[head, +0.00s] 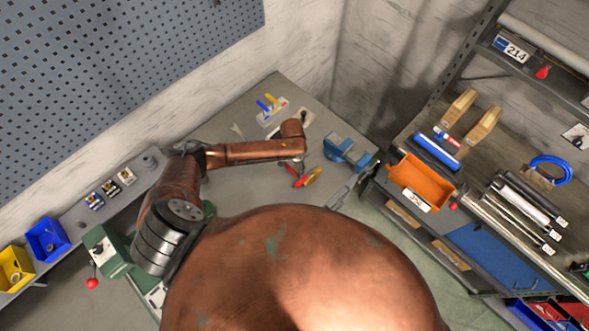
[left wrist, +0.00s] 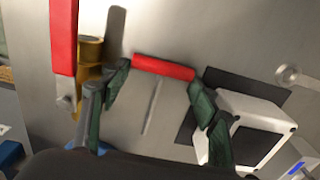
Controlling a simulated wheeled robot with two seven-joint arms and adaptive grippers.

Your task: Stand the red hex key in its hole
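The red hex key (left wrist: 163,67) shows in the left wrist view as a red bar handle with a thin grey shaft. It appears to lie on the grey bench top. My left gripper (left wrist: 158,80) is open over it, with one green finger near each end of the handle. The right finger overlaps the handle's right end; I cannot tell if it touches. In the head view my arm's end hides the red key. A light holder block (head: 271,118) with yellow and blue keys stands on the bench beyond my arm. The red key's hole cannot be made out. My right gripper is out of view.
A blue vise (head: 350,150) stands at the bench's right corner. Red and yellow handled tools (head: 312,176) lie near it. A white box (left wrist: 245,130) with dark faces is close to the right finger. A shelf with an orange bin (head: 420,180) is at the right.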

